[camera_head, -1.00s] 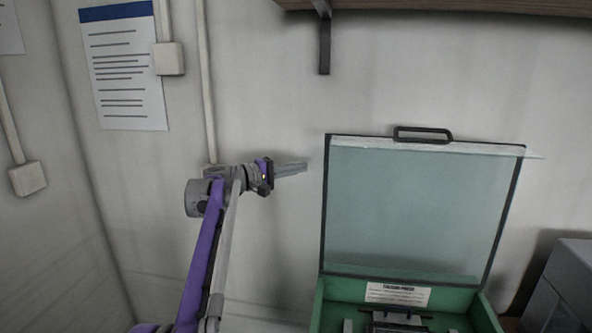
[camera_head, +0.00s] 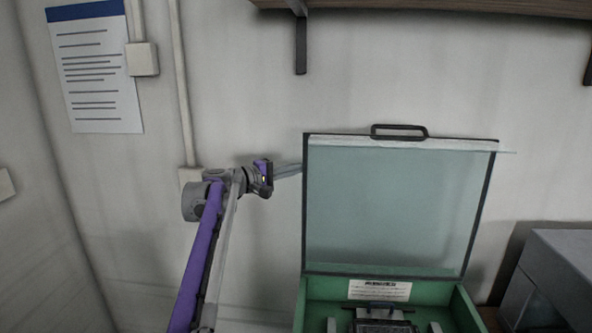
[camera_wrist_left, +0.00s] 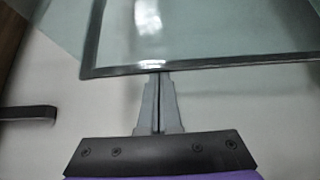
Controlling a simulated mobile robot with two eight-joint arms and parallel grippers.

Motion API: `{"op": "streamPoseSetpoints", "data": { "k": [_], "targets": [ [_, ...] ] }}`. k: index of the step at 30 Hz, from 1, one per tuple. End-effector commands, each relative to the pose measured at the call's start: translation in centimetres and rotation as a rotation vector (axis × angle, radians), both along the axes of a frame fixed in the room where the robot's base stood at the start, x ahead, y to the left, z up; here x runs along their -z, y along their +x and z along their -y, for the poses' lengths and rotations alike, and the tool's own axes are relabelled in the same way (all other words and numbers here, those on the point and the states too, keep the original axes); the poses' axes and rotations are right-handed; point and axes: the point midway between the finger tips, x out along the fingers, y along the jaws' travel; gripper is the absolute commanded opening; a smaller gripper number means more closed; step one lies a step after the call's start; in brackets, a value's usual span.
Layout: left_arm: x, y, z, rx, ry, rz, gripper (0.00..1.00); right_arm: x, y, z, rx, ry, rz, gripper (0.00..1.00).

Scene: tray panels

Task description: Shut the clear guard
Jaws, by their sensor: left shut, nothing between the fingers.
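The clear guard (camera_head: 395,210) is a greenish see-through panel with a dark frame. It stands raised, nearly upright, at the back of the green box (camera_head: 454,306). A black handle (camera_head: 399,132) sits on its top edge. My left gripper (camera_head: 298,168) is shut and empty at the guard's left edge, in its upper part. In the left wrist view, the shut fingers (camera_wrist_left: 158,78) point at the guard's dark frame (camera_wrist_left: 215,65), and their tips meet it in the picture. I cannot tell whether they touch. My right gripper is not in view.
The green box holds a dark device (camera_head: 384,322) and a white label (camera_head: 380,290). A grey box (camera_head: 575,270) stands to the right. A wooden shelf (camera_head: 430,8) with brackets hangs above. Conduits and a notice (camera_head: 95,70) are on the wall at left.

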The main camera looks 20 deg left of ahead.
Motion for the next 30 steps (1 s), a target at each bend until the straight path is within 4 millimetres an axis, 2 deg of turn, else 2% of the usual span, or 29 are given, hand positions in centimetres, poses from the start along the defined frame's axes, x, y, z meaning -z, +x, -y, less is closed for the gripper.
{"op": "streamPoseSetpoints", "data": {
  "k": [10,16,23,30],
  "targets": [
    [0.0,-0.3,0.1,0.0,0.001,0.008,0.0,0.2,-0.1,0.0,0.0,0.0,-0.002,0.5],
    [0.2,-2.1,0.4,0.0,0.01,0.053,0.0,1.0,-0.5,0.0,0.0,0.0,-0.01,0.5],
    [0.9,-6.5,1.4,0.001,0.034,0.169,0.0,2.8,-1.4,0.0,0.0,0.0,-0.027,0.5],
    [2.6,-12.9,2.6,0.0,0.071,0.353,0.0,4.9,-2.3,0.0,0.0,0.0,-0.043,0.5]
  ]
}}
